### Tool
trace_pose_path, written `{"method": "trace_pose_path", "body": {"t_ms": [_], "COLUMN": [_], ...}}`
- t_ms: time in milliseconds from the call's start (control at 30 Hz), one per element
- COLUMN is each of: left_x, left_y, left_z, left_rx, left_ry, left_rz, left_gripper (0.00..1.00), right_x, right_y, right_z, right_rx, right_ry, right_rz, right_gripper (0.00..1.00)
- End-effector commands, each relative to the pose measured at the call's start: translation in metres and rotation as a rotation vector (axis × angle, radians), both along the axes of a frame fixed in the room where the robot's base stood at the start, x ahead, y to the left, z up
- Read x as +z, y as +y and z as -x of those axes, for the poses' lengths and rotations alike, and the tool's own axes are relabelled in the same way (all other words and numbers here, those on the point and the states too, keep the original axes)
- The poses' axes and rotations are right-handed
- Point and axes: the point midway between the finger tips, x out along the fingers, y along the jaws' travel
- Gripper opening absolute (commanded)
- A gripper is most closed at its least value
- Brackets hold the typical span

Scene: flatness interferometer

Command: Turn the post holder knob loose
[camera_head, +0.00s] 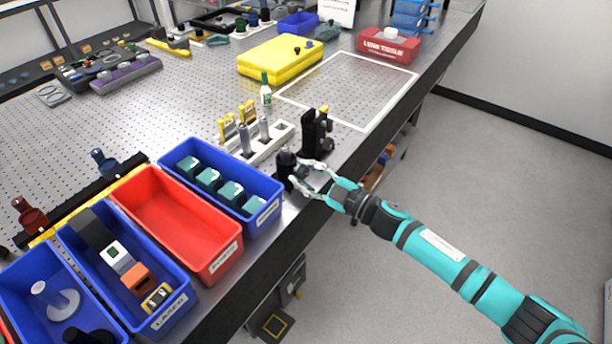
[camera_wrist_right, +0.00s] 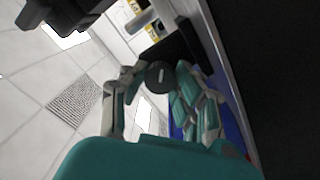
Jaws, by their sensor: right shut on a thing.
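The black post holder (camera_head: 286,164) stands upright near the front edge of the metal table in the head view. Its round black knob (camera_wrist_right: 160,75) shows between my fingertips in the right wrist view. My right gripper (camera_head: 304,177) reaches in from the right, beside the post holder, with its fingers closed on the knob. In the head view the fingers partly hide the knob, and its turn angle cannot be told. My left gripper is in neither view.
A taller black mount (camera_head: 316,134) stands close behind my right gripper. A white rack (camera_head: 284,134) with posts is to the left of it. A blue bin (camera_head: 268,221) with teal parts and a red bin (camera_head: 180,219) are left of the holder. The white-outlined area (camera_head: 345,87) is clear.

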Motion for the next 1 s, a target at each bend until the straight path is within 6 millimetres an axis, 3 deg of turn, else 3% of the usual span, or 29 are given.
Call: {"method": "trace_pose_path", "body": {"t_ms": [533, 1000], "left_x": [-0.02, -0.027], "left_y": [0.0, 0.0], "left_z": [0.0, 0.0], "left_rx": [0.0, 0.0], "left_ry": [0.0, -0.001], "left_rz": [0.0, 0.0], "left_gripper": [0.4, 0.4], "right_x": [-0.003, -0.002], "right_y": [0.0, 0.0], "right_z": [0.0, 0.001], "right_rx": [0.0, 0.001], "right_ry": [-0.386, -0.536], "right_rz": [0.282, 0.391], "right_gripper": [0.0, 0.0]}}
